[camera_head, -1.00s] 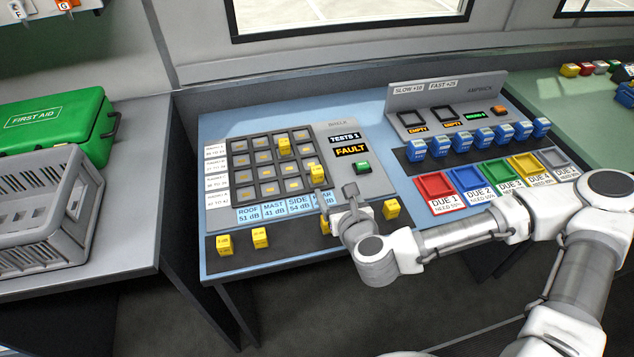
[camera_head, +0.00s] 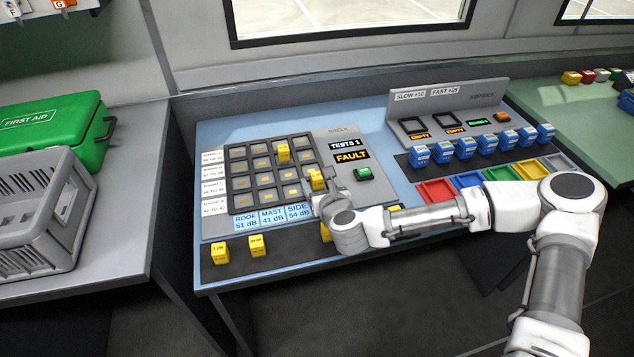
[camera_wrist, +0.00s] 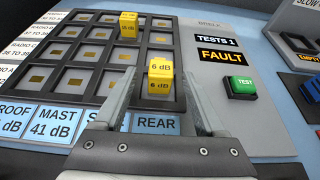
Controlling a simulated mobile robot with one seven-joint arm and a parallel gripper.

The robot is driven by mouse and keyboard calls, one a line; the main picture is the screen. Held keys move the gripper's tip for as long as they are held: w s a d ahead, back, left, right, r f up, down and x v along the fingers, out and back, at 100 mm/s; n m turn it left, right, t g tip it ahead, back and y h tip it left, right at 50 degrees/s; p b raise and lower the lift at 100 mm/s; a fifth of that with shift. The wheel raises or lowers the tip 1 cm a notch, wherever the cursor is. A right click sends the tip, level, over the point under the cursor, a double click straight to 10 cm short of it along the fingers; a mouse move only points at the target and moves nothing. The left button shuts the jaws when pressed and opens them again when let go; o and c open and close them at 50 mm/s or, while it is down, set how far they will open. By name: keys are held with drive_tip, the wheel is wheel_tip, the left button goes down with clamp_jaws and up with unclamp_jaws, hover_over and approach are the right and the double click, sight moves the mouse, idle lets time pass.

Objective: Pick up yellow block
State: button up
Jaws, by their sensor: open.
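A yellow block (camera_head: 316,180) marked 6 dB stands in the right column of the slotted grid panel (camera_head: 236,203); it also shows in the wrist view (camera_wrist: 160,76). My gripper (camera_wrist: 159,73) is open, with one finger on each side of this block in the picture; I cannot tell whether they touch it. In the head view my gripper (camera_head: 318,190) is at the block and partly covers it. A second yellow block (camera_head: 283,152) sits further back in the grid, also marked 6 dB in the wrist view (camera_wrist: 128,25). Yellow blocks (camera_head: 220,253) (camera_head: 257,246) stand on the front strip.
Another yellow block (camera_head: 326,233) on the strip is partly hidden by my arm. A green TEST button (camera_head: 363,173) and FAULT display (camera_head: 352,156) lie right of the grid. Blue blocks (camera_head: 464,148) and coloured trays (camera_head: 436,190) are further right. A grey crate (camera_head: 40,225) stands left.

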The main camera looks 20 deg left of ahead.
drive_tip(key=shift+x, duration=1)
clamp_jaws()
